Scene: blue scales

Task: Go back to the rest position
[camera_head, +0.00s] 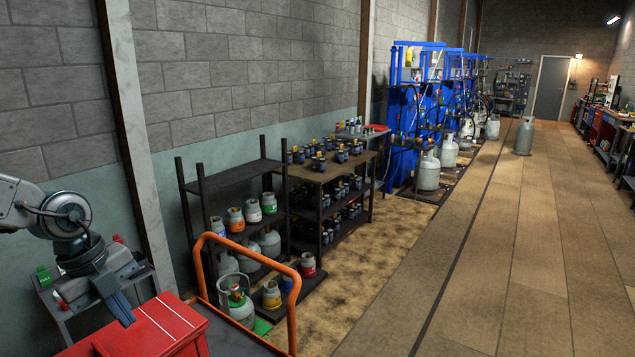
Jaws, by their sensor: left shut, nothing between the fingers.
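My left gripper (122,309) hangs at the lower left with its dark fingers pointing down. It is shut with nothing in it. Its tips are over or close to the back edge of a red box-like surface (150,332); I cannot tell if they touch. My left arm comes in from the left edge. My right gripper is not in view.
Dark shelves (232,177) with cylinders line the wall. Blue scale stations (404,125) stand further back. The wooden floor (480,270) at right is mostly clear, with one cylinder (524,137) standing on it.

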